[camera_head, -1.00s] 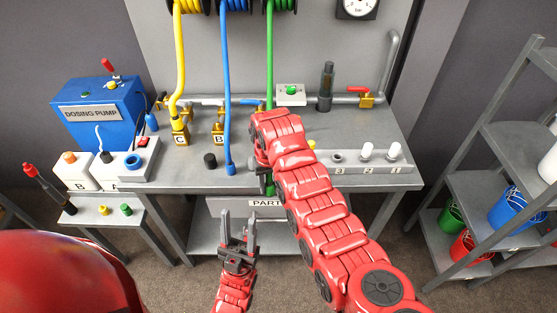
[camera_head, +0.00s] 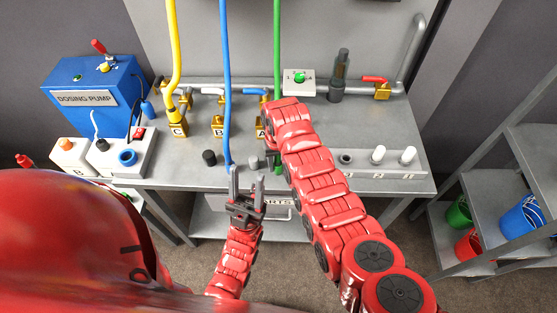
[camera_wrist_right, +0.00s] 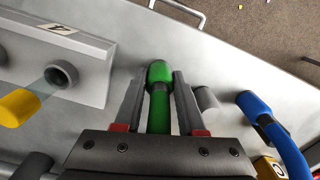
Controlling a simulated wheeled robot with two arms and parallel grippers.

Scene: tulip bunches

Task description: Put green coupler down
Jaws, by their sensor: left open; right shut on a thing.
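The green coupler (camera_wrist_right: 160,75) sits at the end of the green hose (camera_head: 277,50). In the right wrist view it lies between the fingers of my right gripper (camera_wrist_right: 158,95), which is shut on it. In the head view my right arm hides most of this gripper, near the table's front edge. Whether the coupler touches the tabletop cannot be told. My left gripper (camera_head: 246,192) is open and empty, pointing up at the table's front edge, near the lower end of the blue hose (camera_head: 228,100).
The blue coupler (camera_wrist_right: 255,105) and a grey peg (camera_wrist_right: 206,102) stand close beside my right gripper. A socket block (camera_wrist_right: 70,55) lies on the other side. Brass valves (camera_head: 177,123) line the back of the table. A dosing pump (camera_head: 92,90) is at left.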

